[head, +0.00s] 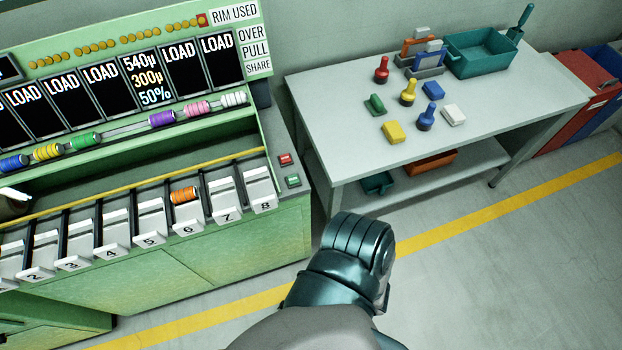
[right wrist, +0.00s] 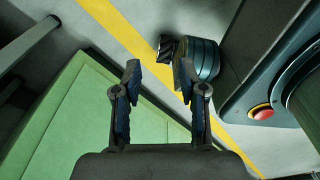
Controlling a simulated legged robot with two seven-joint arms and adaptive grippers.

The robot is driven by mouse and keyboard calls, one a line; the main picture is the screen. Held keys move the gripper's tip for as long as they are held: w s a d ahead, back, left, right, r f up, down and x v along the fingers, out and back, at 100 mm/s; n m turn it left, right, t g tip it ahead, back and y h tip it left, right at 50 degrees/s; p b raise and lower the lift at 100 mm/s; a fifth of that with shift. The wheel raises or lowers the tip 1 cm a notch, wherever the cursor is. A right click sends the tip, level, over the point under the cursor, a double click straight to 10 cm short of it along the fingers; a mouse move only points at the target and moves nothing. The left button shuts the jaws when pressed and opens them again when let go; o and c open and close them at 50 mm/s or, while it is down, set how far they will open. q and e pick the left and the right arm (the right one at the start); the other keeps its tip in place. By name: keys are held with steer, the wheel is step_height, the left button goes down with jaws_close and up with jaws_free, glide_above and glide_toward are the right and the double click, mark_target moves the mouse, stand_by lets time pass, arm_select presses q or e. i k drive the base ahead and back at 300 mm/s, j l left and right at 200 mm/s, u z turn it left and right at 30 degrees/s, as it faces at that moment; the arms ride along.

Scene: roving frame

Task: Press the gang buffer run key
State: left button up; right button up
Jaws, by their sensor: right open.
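A green key (head: 293,181) and a red key (head: 285,159) sit on the grey right-hand end of the green machine (head: 200,255). I cannot read any lettering on them. My right gripper (right wrist: 158,75) is open and empty in the right wrist view, its fingers apart above the floor. The machine's green side seems to fill the lower left of that view; neither key shows there. In the head view a teal arm of mine rises right of the machine, apart from the keys, and its gripper is hidden. My left gripper is not recognisable.
Numbered bays (head: 150,222) with white tabs line the machine's front; one holds an orange spool (head: 184,195). Coloured spools (head: 162,118) hang under dark screens (head: 143,80). A grey table (head: 340,160) with blocks, knobs and a teal bin (head: 480,52) stands right. Floor between is clear.

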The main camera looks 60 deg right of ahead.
mark_target(293, 180)
steer(key=l+z, duration=0.1)
steer(key=z, duration=0.35)
steer(key=i+l+z, duration=0.1)
steer(key=z, duration=0.4)
steer(key=i+z, duration=0.1)
steer(key=z, duration=0.35)
steer(key=i+l+z, duration=0.1)
steer(key=z, duration=0.35)
steer(key=i+z, duration=0.1)
steer(key=i, duration=0.15)
